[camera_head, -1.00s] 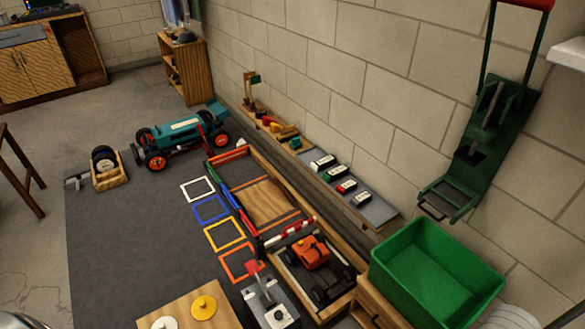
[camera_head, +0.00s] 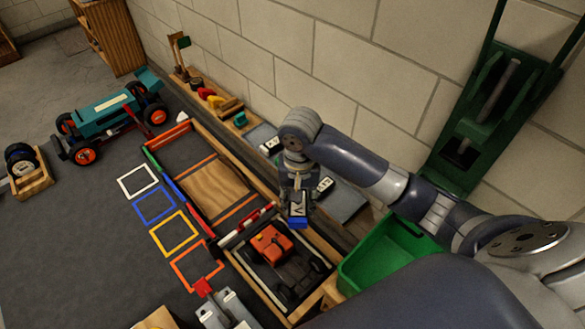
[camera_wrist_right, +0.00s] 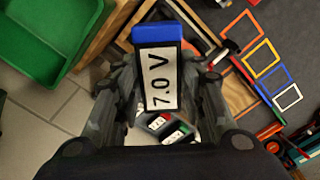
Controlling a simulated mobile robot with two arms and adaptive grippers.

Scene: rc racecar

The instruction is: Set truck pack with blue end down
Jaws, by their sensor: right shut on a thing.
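My right gripper (camera_head: 297,192) is shut on the truck pack (camera_head: 298,222), a dark block with a blue end. In the head view the pack hangs blue end lowest, above the back edge of the bay holding the orange truck (camera_head: 270,243). In the right wrist view the pack (camera_wrist_right: 160,80) sits between my fingers, showing a white "7.0 V" label and its blue end (camera_wrist_right: 157,33) pointing away from the wrist. The truck is open-framed with black wheels. My left gripper is not in view.
A grey wall shelf (camera_head: 345,205) carries other packs, partly hidden by my right arm. A green bin (camera_head: 365,262) stands right of the truck bay. Coloured floor squares, including an orange one (camera_head: 178,270), lie left of it. A teal racecar (camera_head: 105,115) stands farther back.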

